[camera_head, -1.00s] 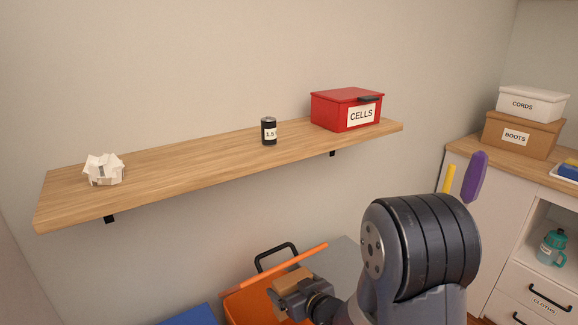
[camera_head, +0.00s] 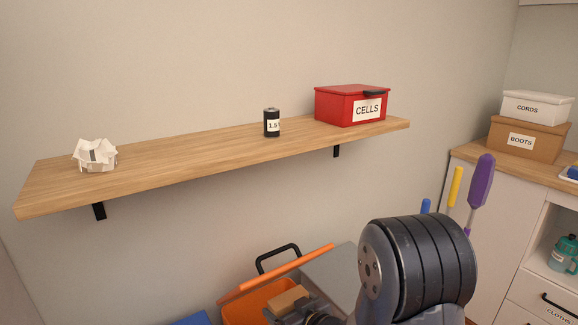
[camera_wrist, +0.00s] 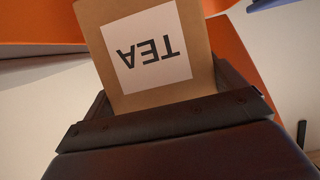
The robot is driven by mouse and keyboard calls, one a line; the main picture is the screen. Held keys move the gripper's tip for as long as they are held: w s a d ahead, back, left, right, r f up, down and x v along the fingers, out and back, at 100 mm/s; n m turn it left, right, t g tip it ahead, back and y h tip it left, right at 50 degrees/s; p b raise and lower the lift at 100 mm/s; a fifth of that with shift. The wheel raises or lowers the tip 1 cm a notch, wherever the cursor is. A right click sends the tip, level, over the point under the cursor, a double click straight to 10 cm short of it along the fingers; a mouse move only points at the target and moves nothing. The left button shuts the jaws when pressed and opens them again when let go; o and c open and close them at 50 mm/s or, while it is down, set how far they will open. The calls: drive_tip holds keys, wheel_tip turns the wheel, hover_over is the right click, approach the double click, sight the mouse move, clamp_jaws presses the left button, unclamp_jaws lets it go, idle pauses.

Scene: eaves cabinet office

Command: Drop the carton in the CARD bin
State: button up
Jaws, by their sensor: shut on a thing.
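The carton is a small brown box (camera_head: 289,299) at the bottom of the head view. In the wrist view the carton (camera_wrist: 203,88) fills the upper middle, with a white label reading TEA upside down. My gripper (camera_head: 284,311) is shut on the carton, with the dark jaws around its near end in the wrist view. The carton is over or inside the mouth of an orange bin (camera_head: 243,307); its exact depth cannot be told. Orange walls show behind it in the wrist view. No CARD label shows on the bin.
A wooden shelf (camera_head: 200,155) above holds crumpled paper (camera_head: 95,155), a dark battery (camera_head: 272,122) and a red CELLS box (camera_head: 351,105). A blue thing (camera_head: 192,319) shows left of the orange bin. A cabinet with BOOTS (camera_head: 528,140) and CORDS (camera_head: 537,107) boxes stands right.

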sight(289, 297)
drive_tip(key=o, duration=0.7)
drive_tip(key=p+v, duration=0.1)
drive_tip(key=v, duration=0.9)
drive_tip(key=shift+s+d+r, duration=0.2)
drive_tip(key=shift+s+d, duration=0.05)
drive_tip(key=shift+s, duration=0.05)
drive_tip(key=b+x, duration=0.1)
drive_tip(key=x, duration=1)
drive_tip(key=shift+a+f, duration=0.1)
drive_tip(key=shift+f, duration=0.05)
wheel_tip(289, 297, up, 4)
drive_tip(key=p, duration=0.3)
drive_tip(key=shift+s, duration=0.1)
drive_tip(key=shift+r+p, duration=0.5)
drive_tip(key=shift+r, duration=0.3)
